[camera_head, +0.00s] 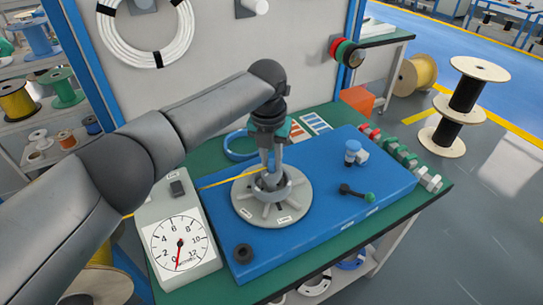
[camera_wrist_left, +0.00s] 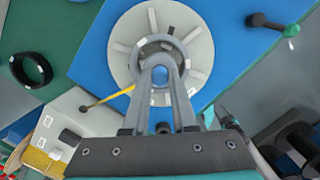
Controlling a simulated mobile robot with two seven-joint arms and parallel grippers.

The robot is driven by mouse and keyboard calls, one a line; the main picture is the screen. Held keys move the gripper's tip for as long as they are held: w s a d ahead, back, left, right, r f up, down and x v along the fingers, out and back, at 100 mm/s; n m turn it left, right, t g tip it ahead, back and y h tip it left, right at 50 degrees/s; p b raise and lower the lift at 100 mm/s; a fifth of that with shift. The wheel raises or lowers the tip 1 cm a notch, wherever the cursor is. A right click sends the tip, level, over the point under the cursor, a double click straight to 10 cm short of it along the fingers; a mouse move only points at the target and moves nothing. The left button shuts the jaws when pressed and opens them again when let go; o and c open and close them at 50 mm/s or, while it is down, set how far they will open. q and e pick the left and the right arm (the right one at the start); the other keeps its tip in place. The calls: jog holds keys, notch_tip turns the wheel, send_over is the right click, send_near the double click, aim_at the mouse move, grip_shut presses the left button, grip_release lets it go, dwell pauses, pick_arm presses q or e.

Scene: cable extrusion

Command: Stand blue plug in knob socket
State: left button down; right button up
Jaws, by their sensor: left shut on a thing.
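My left gripper (camera_head: 271,165) points straight down over the middle of a round grey base with spokes (camera_head: 248,209). Its fingers also show in the wrist view (camera_wrist_left: 160,72), with their tips inside the grey socket ring (camera_wrist_left: 184,48) at the base's centre. They are shut on a blue piece, apparently the blue plug (camera_wrist_left: 160,72), mostly hidden between them. I cannot tell how deep it sits in the ring. My right gripper does not show.
A white dial gauge (camera_head: 181,240) stands left of the blue board (camera_head: 327,217). A green-knobbed lever (camera_head: 358,193) and several coloured fittings (camera_head: 405,158) are on the right. A yellow cable (camera_head: 222,179) runs to the base.

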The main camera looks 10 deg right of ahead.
pick_arm(q)
jog(key=shift+f, duration=0.15)
jog(key=c, duration=0.6)
grip_release()
jog(key=shift+c, duration=0.2)
notch_tip(320, 180, up, 8)
jog(key=p, duration=0.7)
jog(key=shift+p, duration=0.35)
